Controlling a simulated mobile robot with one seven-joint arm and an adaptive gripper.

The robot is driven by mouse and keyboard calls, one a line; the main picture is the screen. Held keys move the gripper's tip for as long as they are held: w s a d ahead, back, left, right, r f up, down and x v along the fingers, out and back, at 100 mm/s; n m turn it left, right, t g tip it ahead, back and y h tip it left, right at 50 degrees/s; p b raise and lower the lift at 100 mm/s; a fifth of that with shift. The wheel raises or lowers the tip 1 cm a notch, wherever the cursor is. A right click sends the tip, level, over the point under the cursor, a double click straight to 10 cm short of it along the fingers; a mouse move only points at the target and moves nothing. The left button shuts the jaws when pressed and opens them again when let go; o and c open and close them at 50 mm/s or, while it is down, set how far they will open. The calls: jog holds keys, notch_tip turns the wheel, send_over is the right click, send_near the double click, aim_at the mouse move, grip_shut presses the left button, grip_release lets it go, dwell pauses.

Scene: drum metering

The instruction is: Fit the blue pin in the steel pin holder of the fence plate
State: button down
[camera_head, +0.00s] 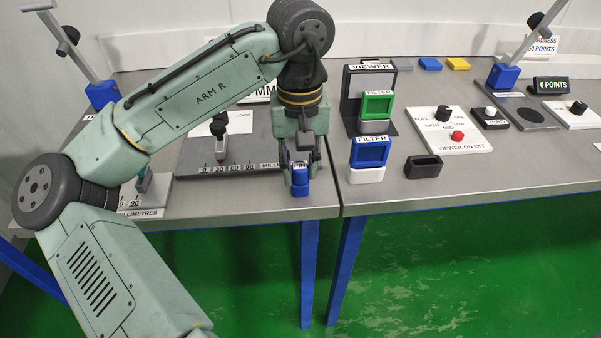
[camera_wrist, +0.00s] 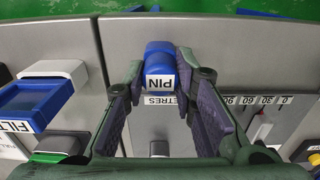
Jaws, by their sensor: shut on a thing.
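The blue pin (camera_head: 300,188), labelled PIN, is between the fingers of my gripper (camera_head: 300,178) near the front edge of the left table. In the wrist view the blue pin (camera_wrist: 160,66) sits between the fingertips of my gripper (camera_wrist: 160,75), which is shut on it. The fence plate (camera_head: 245,170) is a dark plate with a millimetre scale, just left of the pin. It also shows in the wrist view (camera_wrist: 270,113). I cannot make out the steel pin holder. The pin's lower end and its contact with the table are unclear.
Right of my gripper stand a blue filter (camera_head: 370,151) on a white base, a green filter (camera_head: 377,104) in the viewer (camera_head: 353,90), and a dark open box (camera_head: 423,166). A control panel (camera_head: 450,131) lies farther right. A seam divides the tables beside my gripper.

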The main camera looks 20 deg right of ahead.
aim_at(300, 166)
jog(key=shift+r+p, duration=2.55)
jog(key=shift+r, duration=0.25)
jog(key=shift+r, duration=0.15)
jog(key=shift+r, duration=1.85)
